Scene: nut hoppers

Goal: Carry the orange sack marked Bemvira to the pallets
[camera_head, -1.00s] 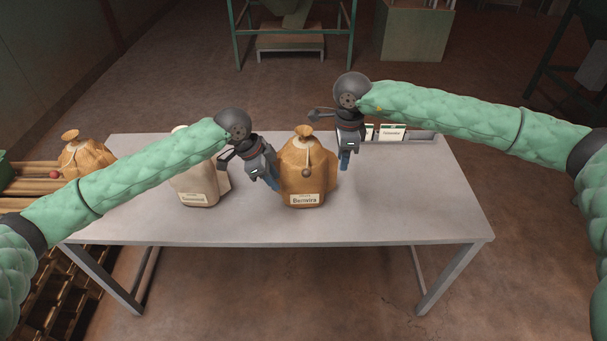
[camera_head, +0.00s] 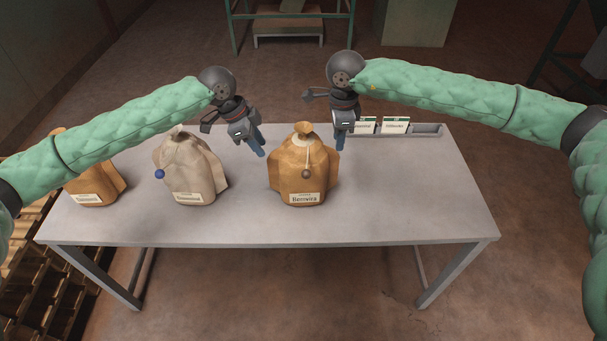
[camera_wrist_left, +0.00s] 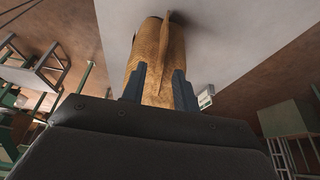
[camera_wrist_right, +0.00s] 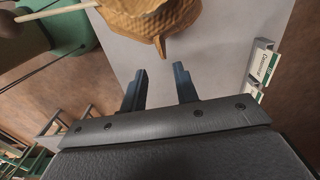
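The orange-brown sack marked Bemvira (camera_head: 303,172) stands upright on the table, with a tied neck and a small brown ball on its front. My left gripper (camera_head: 260,150) is open, behind and left of it, apart from it in the head view. In the left wrist view an orange-brown sack (camera_wrist_left: 152,50) shows beyond and between my spread left fingers (camera_wrist_left: 158,85). My right gripper (camera_head: 340,143) is open beside the sack's back right. In the right wrist view its fingers (camera_wrist_right: 160,85) are apart and empty, with the sack (camera_wrist_right: 145,18) beyond them.
A pale sack (camera_head: 191,172) with a blue ball stands left on the table (camera_head: 400,210). Another orange-brown sack (camera_head: 97,187) is at the left end, partly behind my left arm. A tray with label cards (camera_head: 396,125) lies at the back right.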

